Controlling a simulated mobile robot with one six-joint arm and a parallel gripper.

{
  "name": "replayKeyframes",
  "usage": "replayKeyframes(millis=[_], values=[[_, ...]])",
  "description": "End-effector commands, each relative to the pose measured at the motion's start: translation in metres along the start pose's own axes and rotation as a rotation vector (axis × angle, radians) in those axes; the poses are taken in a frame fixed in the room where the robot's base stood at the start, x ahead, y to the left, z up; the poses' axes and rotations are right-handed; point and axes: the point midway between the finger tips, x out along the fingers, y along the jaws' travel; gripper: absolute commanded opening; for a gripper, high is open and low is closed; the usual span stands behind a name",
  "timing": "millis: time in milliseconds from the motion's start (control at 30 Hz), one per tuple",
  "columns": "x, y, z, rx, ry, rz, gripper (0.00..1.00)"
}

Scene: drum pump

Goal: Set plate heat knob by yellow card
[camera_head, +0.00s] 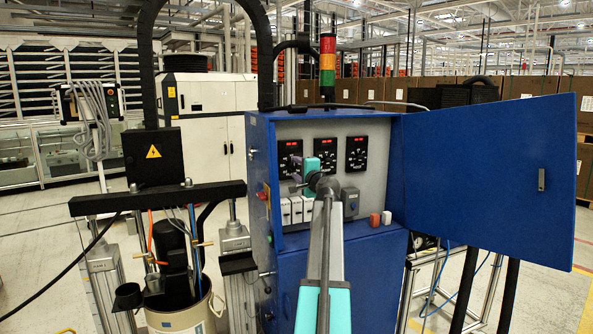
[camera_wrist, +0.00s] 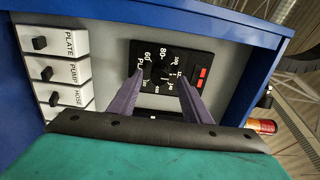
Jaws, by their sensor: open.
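The plate heat dial (camera_wrist: 161,62) is a black square with white numbers, "PL" letters partly showing and a red display. It appears to be the leftmost dial (camera_head: 287,149) in the blue cabinet, partly behind my gripper. Its dark knob (camera_wrist: 159,74) is hard to make out against the dial face. My gripper (camera_wrist: 160,78) has purple fingers spread open, one tip on each side of the knob area. I cannot tell whether they touch it. In the head view my gripper (camera_head: 294,169) is at the panel. No yellow card is recognisable in either view.
White switches labelled PLATE (camera_wrist: 54,42), PUMP (camera_wrist: 62,72) and HOSE (camera_wrist: 68,97) sit beside the dial. Two more dials (camera_head: 326,154) (camera_head: 356,154) are to the right. The blue cabinet door (camera_head: 489,170) stands open at right. A drum (camera_head: 180,318) stands at left.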

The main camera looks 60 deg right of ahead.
Motion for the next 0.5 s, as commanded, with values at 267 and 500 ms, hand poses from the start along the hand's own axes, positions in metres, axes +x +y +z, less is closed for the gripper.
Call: replayKeyframes(millis=[267, 500], values=[[-0.034, 0.002, 0.000, -0.001, 0.002, 0.000, 0.44], [-0.063, 0.002, 0.000, 0.000, 0.003, -0.001, 0.44]])
